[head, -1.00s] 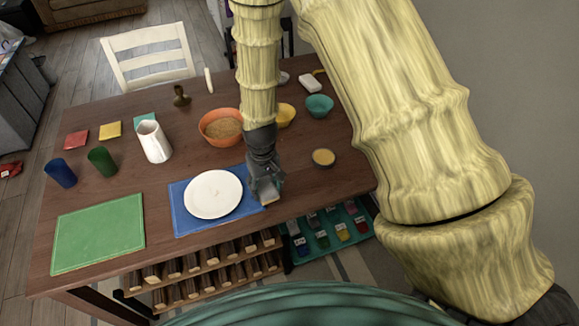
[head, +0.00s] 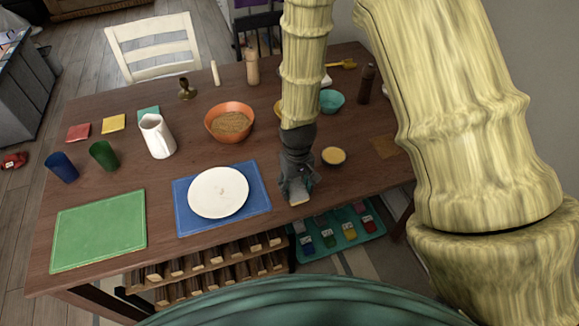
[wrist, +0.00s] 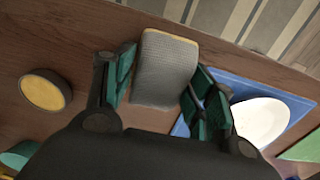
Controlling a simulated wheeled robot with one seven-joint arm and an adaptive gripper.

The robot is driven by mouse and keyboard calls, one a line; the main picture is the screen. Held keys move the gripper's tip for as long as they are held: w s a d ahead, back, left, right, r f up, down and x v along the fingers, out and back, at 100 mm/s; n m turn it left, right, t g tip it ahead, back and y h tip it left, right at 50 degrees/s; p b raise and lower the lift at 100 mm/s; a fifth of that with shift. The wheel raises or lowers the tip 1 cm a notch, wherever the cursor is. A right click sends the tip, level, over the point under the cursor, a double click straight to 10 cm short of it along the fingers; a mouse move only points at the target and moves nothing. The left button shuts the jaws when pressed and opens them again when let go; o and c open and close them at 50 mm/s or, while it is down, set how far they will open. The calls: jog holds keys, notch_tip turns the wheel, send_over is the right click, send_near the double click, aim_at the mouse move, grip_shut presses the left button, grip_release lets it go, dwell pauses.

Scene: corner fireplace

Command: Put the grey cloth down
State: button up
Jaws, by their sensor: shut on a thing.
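The grey cloth (wrist: 165,72) is a folded, ribbed grey pad with a yellowish edge, held between the two green-padded fingers of my gripper (wrist: 160,85) in the wrist view. In the head view my gripper (head: 297,192) points down near the front edge of the wooden table (head: 345,190), right of the blue placemat. Only a small pale end of the cloth shows there, below the fingertips. I cannot tell whether the cloth touches the table.
A white plate (head: 218,191) lies on the blue placemat (head: 258,207), left of my gripper. A small yellow-topped dish (head: 334,156) stands behind right. A teal tray (head: 345,236) with coloured items is below the table's front edge. Bare table lies to the right.

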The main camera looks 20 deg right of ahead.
jog(key=w+p, duration=0.1)
jog(key=w, duration=0.2)
jog(key=w+p, duration=0.1)
jog(key=w, duration=0.2)
jog(key=w+d+f, duration=0.1)
jog(key=w, duration=0.3)
jog(key=shift+d+p, duration=0.1)
jog(key=shift+p, duration=0.3)
jog(key=shift+w+f+p, duration=0.1)
jog(key=shift+f+p, duration=0.75)
jog(key=shift+f, duration=0.9)
jog(key=shift+f, duration=0.2)
jog(key=o, duration=1)
jog(key=shift+r, duration=0.1)
jog(key=shift+r, duration=0.2)
jog(key=shift+r+b, duration=1.9)
jog(key=shift+r, duration=4)
